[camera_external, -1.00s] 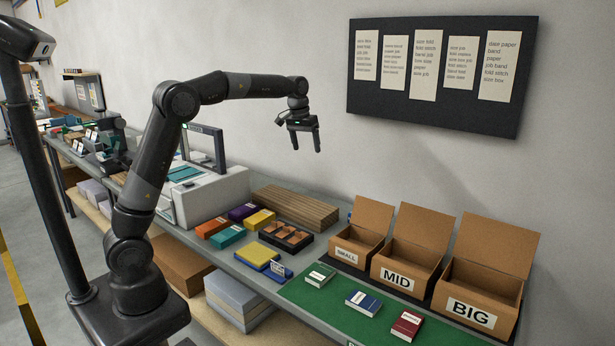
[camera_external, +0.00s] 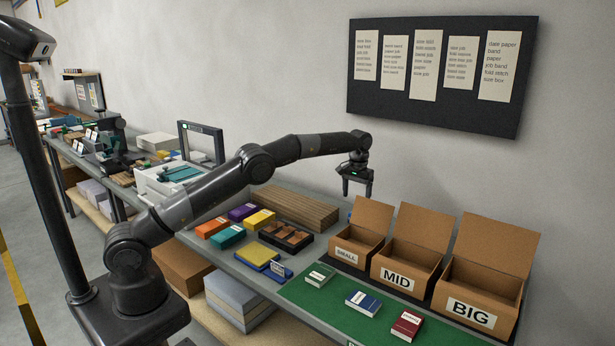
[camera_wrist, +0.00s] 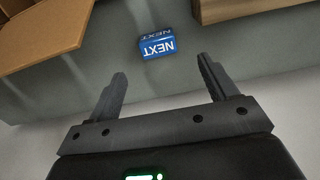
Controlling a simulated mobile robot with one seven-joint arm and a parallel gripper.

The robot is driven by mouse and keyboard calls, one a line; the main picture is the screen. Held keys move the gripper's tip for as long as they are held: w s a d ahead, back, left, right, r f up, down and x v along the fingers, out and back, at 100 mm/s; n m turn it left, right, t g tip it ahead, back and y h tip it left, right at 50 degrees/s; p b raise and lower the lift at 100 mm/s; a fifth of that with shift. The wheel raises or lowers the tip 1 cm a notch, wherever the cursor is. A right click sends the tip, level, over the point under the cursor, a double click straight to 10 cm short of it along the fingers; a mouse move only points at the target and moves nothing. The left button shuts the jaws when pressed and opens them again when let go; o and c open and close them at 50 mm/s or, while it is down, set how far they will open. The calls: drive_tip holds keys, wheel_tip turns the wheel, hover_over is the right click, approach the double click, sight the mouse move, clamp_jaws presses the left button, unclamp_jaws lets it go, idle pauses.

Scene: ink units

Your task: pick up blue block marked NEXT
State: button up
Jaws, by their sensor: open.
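The blue block marked NEXT (camera_wrist: 157,46) shows in the wrist view, on a grey surface, with its white lettering upside down. It appears beyond and roughly between my fingertips, not touching them. In the external view it is mostly hidden; only a small patch of blue shows left of the SMALL box. My gripper (camera_external: 357,192) is open and empty, pointing down above the back of the bench near that box. Its two spread fingers also show in the wrist view (camera_wrist: 160,74).
Open cardboard boxes marked SMALL (camera_external: 346,255), MID (camera_external: 397,280) and BIG (camera_external: 470,312) line the wall side. Green, blue and red packs lie on a green mat (camera_external: 325,315). A stack of brown boards (camera_external: 295,207) lies to the left. A dark notice board (camera_external: 528,60) hangs above.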

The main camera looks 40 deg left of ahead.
drive_tip(key=f, duration=0.9)
drive_tip(key=shift+s+d+f, duration=0.15)
drive_tip(key=shift+d+f, duration=0.05)
drive_tip(key=shift+f, duration=0.05)
drive_tip(key=c, duration=1.1)
